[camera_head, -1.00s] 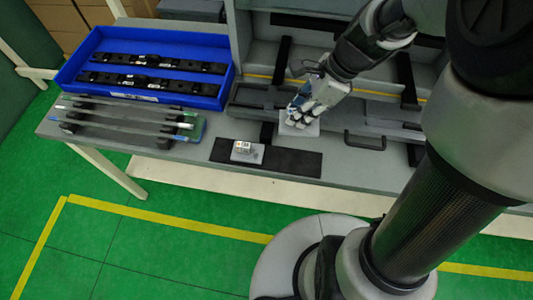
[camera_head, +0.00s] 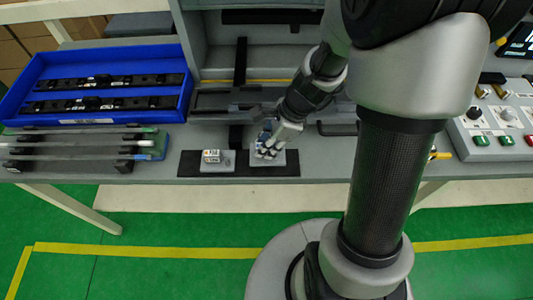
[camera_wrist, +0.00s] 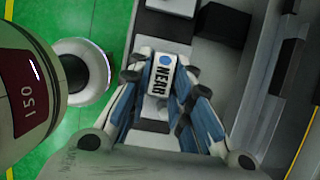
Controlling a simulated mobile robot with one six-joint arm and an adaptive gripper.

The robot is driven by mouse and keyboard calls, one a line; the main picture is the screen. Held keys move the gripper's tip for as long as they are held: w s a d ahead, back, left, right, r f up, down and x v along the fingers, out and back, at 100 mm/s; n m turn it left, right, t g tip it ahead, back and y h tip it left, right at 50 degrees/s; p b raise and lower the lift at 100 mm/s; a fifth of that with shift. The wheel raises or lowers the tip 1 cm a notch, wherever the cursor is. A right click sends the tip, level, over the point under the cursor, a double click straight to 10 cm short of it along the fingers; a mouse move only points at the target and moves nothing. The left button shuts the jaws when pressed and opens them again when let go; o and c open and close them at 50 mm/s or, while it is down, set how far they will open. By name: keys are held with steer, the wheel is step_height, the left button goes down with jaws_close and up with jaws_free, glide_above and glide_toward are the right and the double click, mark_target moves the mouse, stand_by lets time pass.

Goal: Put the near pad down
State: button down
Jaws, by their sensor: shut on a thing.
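The near pad (camera_head: 279,162) is a grey plate with a raised white block marked NEAR and a blue dot, which shows in the wrist view (camera_wrist: 161,74). My gripper (camera_head: 267,152) is shut on this block from above; its blue and white fingers (camera_wrist: 162,84) are at both sides. The pad is over the right part of a black mat (camera_head: 189,168) on the bench; I cannot tell if it touches the mat. A second grey pad (camera_head: 214,167) with a labelled white block sits on the mat to its left, with a small gap between.
A blue tray (camera_head: 98,120) with black strips stands at the back left, with long bars (camera_head: 70,151) in front of it. A control panel (camera_head: 490,147) with buttons is at the right. A grey fixture (camera_head: 222,100) is behind the mat.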

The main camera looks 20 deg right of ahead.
steer(key=shift+f+b, duration=0.75)
steer(key=shift+f, duration=0.95)
steer(key=shift+f, duration=0.2)
steer(key=c, duration=1.4)
jaws_free()
steer(key=shift+c, duration=0.2)
steer(key=p+v, duration=0.6)
steer(key=v, duration=0.6)
steer(key=s+a+r+n+t+h, duration=0.3)
steer(key=s+r+n, duration=1)
steer(key=n, duration=0.8)
steer(key=shift+s+a+r+n+h, duration=0.3)
steer(key=shift+a+r+h, duration=0.35)
steer(key=shift+r, duration=1.05)
